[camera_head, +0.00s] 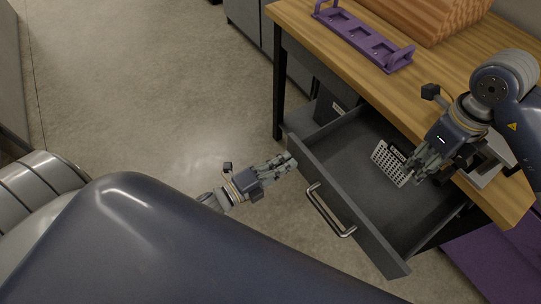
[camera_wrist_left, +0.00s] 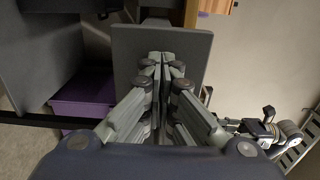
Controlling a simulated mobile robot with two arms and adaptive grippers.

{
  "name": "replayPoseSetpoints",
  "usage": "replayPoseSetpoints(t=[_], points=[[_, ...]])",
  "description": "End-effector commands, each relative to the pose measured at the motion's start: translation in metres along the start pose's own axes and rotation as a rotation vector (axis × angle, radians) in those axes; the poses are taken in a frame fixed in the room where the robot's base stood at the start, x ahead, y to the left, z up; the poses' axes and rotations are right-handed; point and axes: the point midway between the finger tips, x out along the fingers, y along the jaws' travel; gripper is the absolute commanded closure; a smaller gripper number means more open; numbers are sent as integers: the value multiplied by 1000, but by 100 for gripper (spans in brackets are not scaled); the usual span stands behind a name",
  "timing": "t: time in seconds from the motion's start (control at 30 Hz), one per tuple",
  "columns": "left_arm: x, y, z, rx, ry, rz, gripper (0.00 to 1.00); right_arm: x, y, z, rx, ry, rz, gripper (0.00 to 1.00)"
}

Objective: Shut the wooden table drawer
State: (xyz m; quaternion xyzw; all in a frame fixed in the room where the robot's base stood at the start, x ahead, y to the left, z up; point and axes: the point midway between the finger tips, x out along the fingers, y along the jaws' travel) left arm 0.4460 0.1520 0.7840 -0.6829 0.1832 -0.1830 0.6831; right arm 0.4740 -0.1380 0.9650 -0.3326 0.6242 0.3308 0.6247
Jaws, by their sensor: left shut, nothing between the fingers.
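The dark grey drawer (camera_head: 352,205) of the wooden table (camera_head: 430,85) is pulled far out, its metal handle (camera_head: 328,212) on the outer front. My left gripper (camera_head: 291,160) is shut and empty at the far-left end of the drawer front. In the left wrist view its closed fingers (camera_wrist_left: 163,62) point at a grey panel (camera_wrist_left: 160,42); I cannot tell if they touch it. My right gripper (camera_head: 418,168) is over the drawer beside a white perforated lattice piece (camera_head: 388,164). Whether it grips that piece is unclear.
A purple rack (camera_head: 362,37) and an orange ridged block (camera_head: 425,14) sit on the tabletop. A pale device (camera_head: 487,165) is near its front edge, partly behind my right arm. Floor in front of the drawer is mostly clear. Purple material (camera_head: 500,255) lies below right.

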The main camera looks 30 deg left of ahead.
Motion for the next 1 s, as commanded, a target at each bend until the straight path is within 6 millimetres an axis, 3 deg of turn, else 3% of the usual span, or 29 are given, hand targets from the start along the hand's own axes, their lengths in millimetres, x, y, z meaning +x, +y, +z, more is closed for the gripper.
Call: replayPoseSetpoints(t=[0.67, 1.0], points=[[14, 0, 0, 0, -1, -1, 100, 0, 0, 0, 0, 0, 0, 64], [58, 0, 1, 0, -1, -3, 100, 0, 0, 0, 0, 0, 0, 64]])
